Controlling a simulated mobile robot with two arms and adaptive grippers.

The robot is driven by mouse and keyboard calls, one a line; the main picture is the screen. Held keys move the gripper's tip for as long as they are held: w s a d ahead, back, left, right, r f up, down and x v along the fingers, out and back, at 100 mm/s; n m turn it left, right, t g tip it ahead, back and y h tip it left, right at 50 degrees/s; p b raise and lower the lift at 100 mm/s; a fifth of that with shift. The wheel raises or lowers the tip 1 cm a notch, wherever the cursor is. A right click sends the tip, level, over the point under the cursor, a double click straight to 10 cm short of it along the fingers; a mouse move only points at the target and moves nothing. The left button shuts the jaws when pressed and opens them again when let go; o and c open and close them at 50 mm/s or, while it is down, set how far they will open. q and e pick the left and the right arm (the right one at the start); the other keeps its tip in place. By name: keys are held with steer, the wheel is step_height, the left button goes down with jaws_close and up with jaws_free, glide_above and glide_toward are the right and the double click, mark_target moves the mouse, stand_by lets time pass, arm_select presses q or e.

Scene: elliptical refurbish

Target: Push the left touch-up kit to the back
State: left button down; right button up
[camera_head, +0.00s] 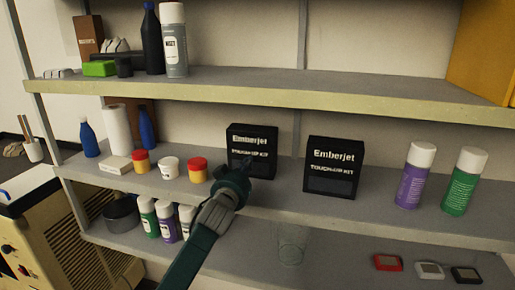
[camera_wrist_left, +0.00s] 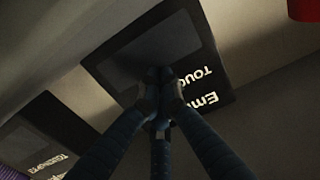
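The left touch-up kit (camera_head: 252,138) is a black box marked "Emberjet" on the middle shelf. A matching right touch-up kit (camera_head: 334,155) stands to its right. My left gripper (camera_head: 245,168) is in front of the left kit's lower front and hides part of it. In the left wrist view, the left kit (camera_wrist_left: 207,52) fills the upper middle, its lettering upside down. The gripper's fingertips (camera_wrist_left: 160,84) are close together at its front face, with nothing held between them; whether they touch it is unclear. The right kit (camera_wrist_left: 45,130) shows at lower left. My right gripper is not in view.
On the middle shelf (camera_head: 290,205), red-and-yellow jars (camera_head: 197,170) and a white jar (camera_head: 168,168) stand left of the kits. Purple (camera_head: 414,178) and green (camera_head: 463,183) spray cans stand at right. The upper shelf (camera_head: 260,92) runs above. A clear glass (camera_head: 291,245) stands below.

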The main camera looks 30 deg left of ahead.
arm_select(q)
steer(key=shift+w+a, duration=0.15)
steer(key=shift+w, duration=0.5)
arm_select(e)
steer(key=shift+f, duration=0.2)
arm_select(q)
steer(key=shift+r, duration=0.2)
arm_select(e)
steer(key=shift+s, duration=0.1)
